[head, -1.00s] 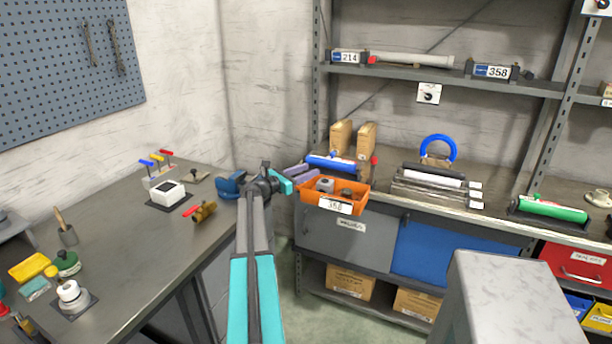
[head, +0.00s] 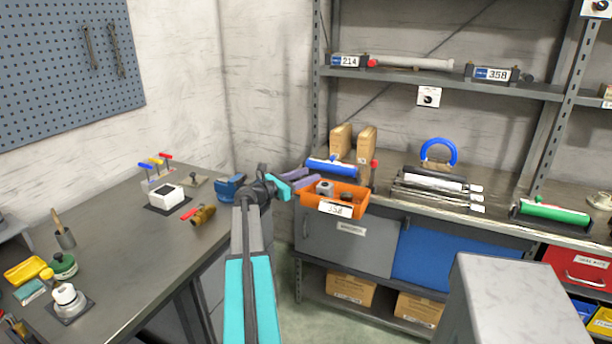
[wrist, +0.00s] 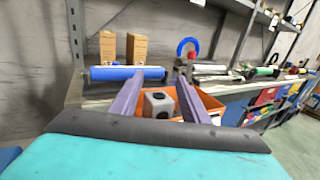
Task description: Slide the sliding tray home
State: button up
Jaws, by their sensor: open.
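An orange tray (head: 361,205) with a number label on its front sits at the front edge of the shelf counter, its front jutting towards me. It holds a grey block (head: 325,187) and a small dark part (head: 346,197). My gripper (head: 313,177) is at the tray's left rear side in the head view, its purple fingers apart and empty. In the wrist view, my open gripper (wrist: 160,88) points at the orange tray (wrist: 208,101), with the grey block (wrist: 158,103) showing between the fingers. I cannot tell whether the fingers touch the tray.
A blue roller (head: 331,167) and two cardboard boxes (head: 341,140) stand behind the tray. A rack of rollers (head: 437,190) lies to its right. A grey cabinet (head: 345,240) is below. The workbench (head: 130,245) at left carries several tools. A grey block-like top (head: 515,295) stands front right.

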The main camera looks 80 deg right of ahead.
jog(key=s+a+b, duration=0.1)
jog(key=s+a, duration=0.1)
jog(key=a, duration=0.7)
jog(key=shift+s+r, duration=0.15)
jog(key=shift+r, duration=0.3)
